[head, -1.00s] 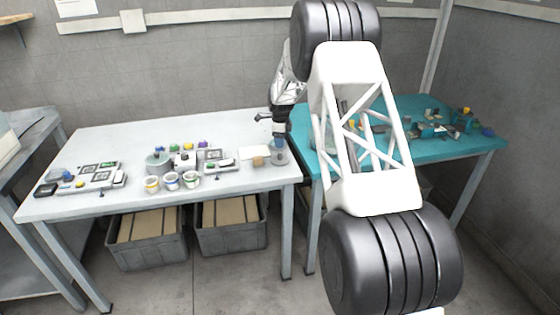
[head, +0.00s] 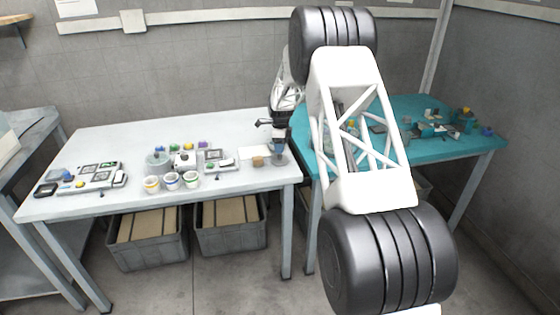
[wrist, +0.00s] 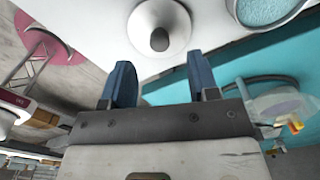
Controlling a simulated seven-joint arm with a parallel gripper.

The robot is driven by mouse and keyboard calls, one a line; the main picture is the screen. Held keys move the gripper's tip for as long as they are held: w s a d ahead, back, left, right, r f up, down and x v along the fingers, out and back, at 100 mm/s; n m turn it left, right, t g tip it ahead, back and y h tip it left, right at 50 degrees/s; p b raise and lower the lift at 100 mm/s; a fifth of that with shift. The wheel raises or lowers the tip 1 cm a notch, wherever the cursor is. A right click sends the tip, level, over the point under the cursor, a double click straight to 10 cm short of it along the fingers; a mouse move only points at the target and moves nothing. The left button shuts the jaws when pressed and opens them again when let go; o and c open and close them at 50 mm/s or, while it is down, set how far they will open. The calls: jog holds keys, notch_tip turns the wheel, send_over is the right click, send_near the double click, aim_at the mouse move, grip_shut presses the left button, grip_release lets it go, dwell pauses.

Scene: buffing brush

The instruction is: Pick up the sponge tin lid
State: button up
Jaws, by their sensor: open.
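The sponge tin lid appears to be the round, pale disc with a dark grey knob (wrist: 160,35) at the top centre of the wrist view. Its rim runs out of the picture. An open tin with a light blue sponge (wrist: 268,10) shows beside it at the top right, partly cut off. My gripper (wrist: 163,82) is open and empty. Its two blue fingers are spread apart, pointing toward the lid, with the knob in line with the gap and beyond the tips. In the head view my gripper (head: 280,146) is low over the white table's right end, above a small grey round item (head: 280,159).
A teal table (head: 450,150) with small parts adjoins at right.

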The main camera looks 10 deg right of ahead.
aim_at(280, 155)
jog(key=shift+f, duration=0.1)
jog(key=shift+f, duration=2.5)
jog(key=c, duration=1)
